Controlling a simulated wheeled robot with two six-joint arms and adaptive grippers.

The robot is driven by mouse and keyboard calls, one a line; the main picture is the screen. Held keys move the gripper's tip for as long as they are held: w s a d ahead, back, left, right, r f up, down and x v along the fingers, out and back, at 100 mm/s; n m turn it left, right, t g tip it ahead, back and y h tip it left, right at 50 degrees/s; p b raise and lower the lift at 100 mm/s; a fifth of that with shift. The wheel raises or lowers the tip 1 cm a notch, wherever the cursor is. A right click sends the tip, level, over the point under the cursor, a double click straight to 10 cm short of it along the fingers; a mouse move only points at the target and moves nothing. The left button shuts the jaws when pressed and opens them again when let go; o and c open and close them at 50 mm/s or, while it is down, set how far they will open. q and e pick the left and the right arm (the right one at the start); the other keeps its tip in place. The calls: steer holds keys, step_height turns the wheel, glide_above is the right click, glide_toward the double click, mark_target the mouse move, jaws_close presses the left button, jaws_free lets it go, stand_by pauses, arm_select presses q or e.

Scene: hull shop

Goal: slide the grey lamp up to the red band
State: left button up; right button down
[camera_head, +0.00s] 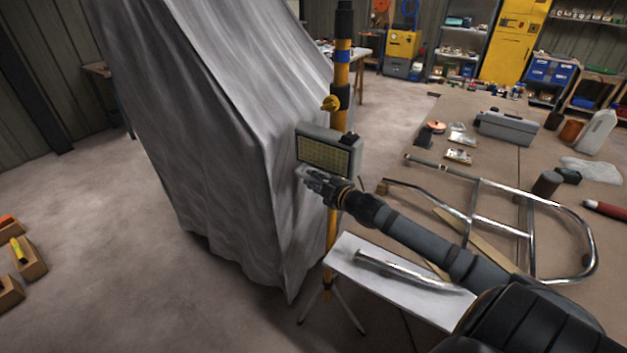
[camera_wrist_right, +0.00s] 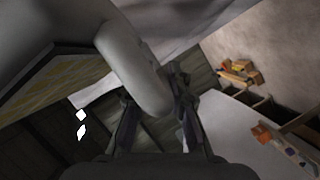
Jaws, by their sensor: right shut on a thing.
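The grey lamp (camera_head: 348,142) has a yellow gridded face and is mounted on the upright yellow-and-black pole (camera_head: 331,240). A blue band (camera_head: 343,57) shows higher up; I cannot make out a red band. My right gripper (camera_head: 309,177) is at the lamp's lower edge. In the right wrist view, its fingers (camera_wrist_right: 153,95) are shut on the lamp's rounded grey handle (camera_wrist_right: 132,65), with the lamp body (camera_wrist_right: 45,28) at upper left. My left gripper is out of view.
A grey draped sheet (camera_head: 215,120) hangs close on the left of the lamp. A white board (camera_head: 350,262) with a metal bar (camera_head: 405,270) is below my right arm. The workbench (camera_head: 480,115) at right carries a bent tube frame (camera_head: 590,240) and a grey case (camera_head: 506,128). Floor at left is largely clear.

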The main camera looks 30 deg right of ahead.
step_height(320, 180, down, 9)
steer(key=b, duration=0.7)
steer(key=shift+r, duration=0.15)
steer(key=c, duration=1.3)
jaws_free()
steer(key=shift+r, duration=0.1)
step_height(320, 180, up, 10)
